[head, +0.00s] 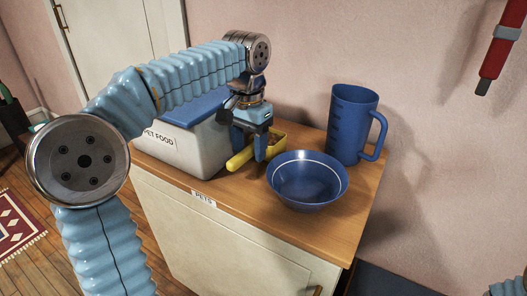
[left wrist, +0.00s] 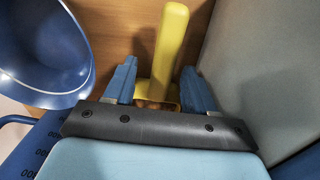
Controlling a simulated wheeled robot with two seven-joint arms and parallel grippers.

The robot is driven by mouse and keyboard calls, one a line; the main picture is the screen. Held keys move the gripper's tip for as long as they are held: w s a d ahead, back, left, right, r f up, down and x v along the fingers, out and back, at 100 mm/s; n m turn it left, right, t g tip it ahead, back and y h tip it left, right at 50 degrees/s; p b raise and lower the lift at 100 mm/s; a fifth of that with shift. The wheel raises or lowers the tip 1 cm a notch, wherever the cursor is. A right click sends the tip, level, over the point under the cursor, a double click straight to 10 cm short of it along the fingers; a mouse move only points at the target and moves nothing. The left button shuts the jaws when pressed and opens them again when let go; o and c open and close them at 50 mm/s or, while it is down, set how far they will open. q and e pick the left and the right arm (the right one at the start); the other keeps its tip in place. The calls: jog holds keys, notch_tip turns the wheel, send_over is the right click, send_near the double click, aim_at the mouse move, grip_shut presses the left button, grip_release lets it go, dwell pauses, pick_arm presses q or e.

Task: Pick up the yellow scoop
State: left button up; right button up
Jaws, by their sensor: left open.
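The yellow scoop (head: 239,161) lies on the wooden cabinet top between the pet food bin and the blue bowl. Its handle points toward the front left in the head view, and its bin-shaped end sits behind my left gripper. My left gripper (head: 256,150) is open and points down over the scoop, hiding part of it. In the left wrist view the scoop's handle (left wrist: 170,45) runs up between the two blue fingers (left wrist: 160,85), with a gap on both sides. The scoop's other end is mostly hidden by the gripper body. My right gripper is out of view.
The white pet food bin (head: 188,150) with a blue lid stands close on the left. The blue bowl (head: 307,180) is close on the right, with a blue measuring jug (head: 350,122) behind it. The cabinet top's front right (head: 340,225) is clear.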

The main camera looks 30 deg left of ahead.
aim_at(248, 149)
pick_arm(q)
notch_tip(248, 149, down, 3)
jog(key=shift+a+f, duration=0.15)
grip_shut()
dwell(0.4)
jog(key=r, duration=0.4)
jog(key=shift+s+d, duration=0.1)
jog(key=shift+d, duration=0.15)
jog(key=s+d+r+p, duration=0.1)
jog(key=s+d+r, duration=0.6)
jog(key=d+r, duration=0.2)
jog(key=shift+d, duration=1.25)
jog(key=shift+s, duration=0.1)
